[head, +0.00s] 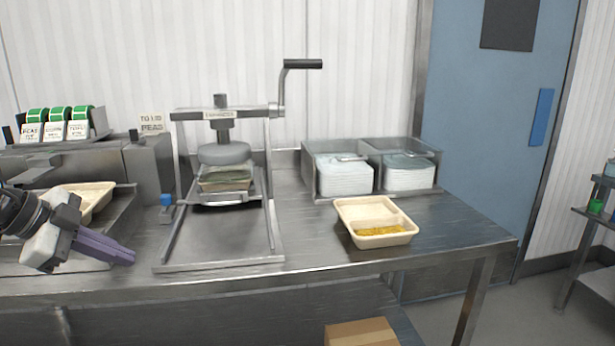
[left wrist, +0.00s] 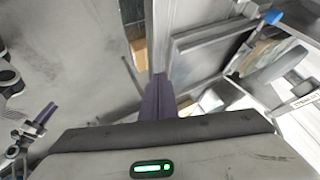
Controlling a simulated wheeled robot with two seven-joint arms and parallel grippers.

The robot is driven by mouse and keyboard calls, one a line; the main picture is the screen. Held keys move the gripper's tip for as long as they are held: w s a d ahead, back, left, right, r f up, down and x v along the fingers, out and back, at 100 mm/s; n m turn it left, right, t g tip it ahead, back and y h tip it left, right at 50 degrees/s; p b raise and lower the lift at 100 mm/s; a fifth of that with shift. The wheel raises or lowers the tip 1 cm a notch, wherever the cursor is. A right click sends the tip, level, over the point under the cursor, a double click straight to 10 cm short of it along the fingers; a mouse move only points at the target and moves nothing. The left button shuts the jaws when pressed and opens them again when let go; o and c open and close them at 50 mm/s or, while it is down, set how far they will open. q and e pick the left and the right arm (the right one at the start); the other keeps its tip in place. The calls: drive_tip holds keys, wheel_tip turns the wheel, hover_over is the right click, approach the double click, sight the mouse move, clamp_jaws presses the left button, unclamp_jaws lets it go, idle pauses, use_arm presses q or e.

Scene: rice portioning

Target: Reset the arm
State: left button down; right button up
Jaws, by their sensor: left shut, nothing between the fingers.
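My left gripper (head: 118,254) comes in from the left in the head view, with its purple fingers pressed together and empty. It is above the front left part of the steel table (head: 330,262), in front of a cream tray (head: 92,203) that it partly hides. In the left wrist view the shut fingers of the left gripper (left wrist: 157,97) point up the picture with nothing between them. What looks like my right gripper (left wrist: 42,115) shows small at the left edge of that view; its opening cannot be made out.
A hand press (head: 222,155) with a crank stands mid-table. Right of it are a steel container (head: 310,172) of stacked lids and a cream tray (head: 345,212) holding yellow food. A label machine (head: 150,165) is at the left. The table's front right is clear.

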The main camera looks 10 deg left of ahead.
use_arm(q)
drive_tip(key=s+d+f+n+t+h, duration=0.1)
drive_tip(key=d+f+n+t+h, duration=0.15)
drive_tip(key=d+f, duration=0.6)
drive_tip(key=s+d+f+n+t+h, duration=0.15)
drive_tip(key=d+f+t, duration=0.3)
drive_tip(key=f, duration=0.75)
drive_tip(key=s+d+f+n+g+y, duration=0.5)
drive_tip(key=s+d+f+n+g, duration=0.1)
drive_tip(key=s+d+f, duration=1)
wheel_tip(320, 180, down, 4)
drive_tip(key=shift+s+d+r+n, duration=0.3)
drive_tip(key=shift+s+d, duration=0.1)
drive_tip(key=shift+s, duration=0.85)
